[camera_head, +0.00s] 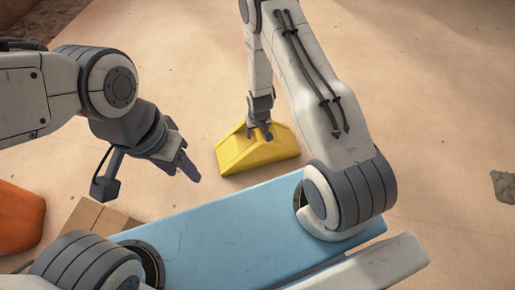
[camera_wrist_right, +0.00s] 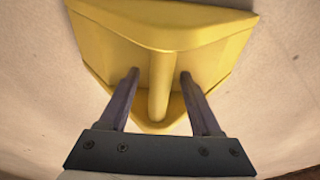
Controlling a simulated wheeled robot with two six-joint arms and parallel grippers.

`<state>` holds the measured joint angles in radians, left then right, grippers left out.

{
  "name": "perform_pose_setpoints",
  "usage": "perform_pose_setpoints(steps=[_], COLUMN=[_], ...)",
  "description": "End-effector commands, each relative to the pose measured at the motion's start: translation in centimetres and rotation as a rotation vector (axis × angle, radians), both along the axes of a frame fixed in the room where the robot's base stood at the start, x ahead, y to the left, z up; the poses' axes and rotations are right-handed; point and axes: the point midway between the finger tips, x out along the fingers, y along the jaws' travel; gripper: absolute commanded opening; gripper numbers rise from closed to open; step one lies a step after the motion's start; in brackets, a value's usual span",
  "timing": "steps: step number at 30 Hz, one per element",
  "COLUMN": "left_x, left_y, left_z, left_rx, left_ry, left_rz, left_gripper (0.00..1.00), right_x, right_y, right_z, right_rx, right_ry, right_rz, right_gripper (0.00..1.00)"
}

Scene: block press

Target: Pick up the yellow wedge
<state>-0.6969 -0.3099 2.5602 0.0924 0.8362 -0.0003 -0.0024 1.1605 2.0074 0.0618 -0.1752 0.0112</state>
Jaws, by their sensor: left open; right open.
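The yellow wedge (camera_head: 255,150) lies on the sandy floor near the middle of the head view. My right gripper (camera_head: 259,131) is at the top of the wedge, pointing down. In the right wrist view the wedge (camera_wrist_right: 160,55) fills the upper middle, with a raised yellow ridge running between the two fingers of my right gripper (camera_wrist_right: 157,85). The fingers stand apart on either side of the ridge, with a gap showing on both sides. My left gripper (camera_head: 188,170) is open and empty, to the left of the wedge and apart from it.
An orange object (camera_head: 18,217) lies at the left edge, with a brown box (camera_head: 98,217) beside it, partly hidden by my own body. A grey rock (camera_head: 503,186) lies at the right edge. The floor (camera_head: 430,90) behind and right of the wedge is clear.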

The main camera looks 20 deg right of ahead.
Motion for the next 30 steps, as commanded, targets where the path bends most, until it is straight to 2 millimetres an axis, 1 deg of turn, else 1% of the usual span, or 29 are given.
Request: perform_pose_setpoints(steps=[8,28,29,30], left_x=[0.01,0.01,0.00,0.00], left_y=[-0.01,-0.01,0.00,0.00], left_z=[0.12,0.12,0.12,0.12], left_rx=[0.000,0.000,0.000,0.000], left_ry=[0.000,0.000,0.000,0.000], left_rz=[0.000,0.000,0.000,0.000], left_gripper=[0.50,0.50,0.50,0.50], right_x=[0.03,0.04,0.04,0.04], right_y=[0.00,0.00,0.00,0.00], right_z=[0.13,-0.36,-0.36,-0.36], right_rx=[0.000,0.000,0.000,0.000], right_ry=[-0.001,-0.001,-0.001,-0.001], right_rz=[0.000,0.000,0.000,0.000], right_gripper=[0.65,0.65,0.57,0.42])
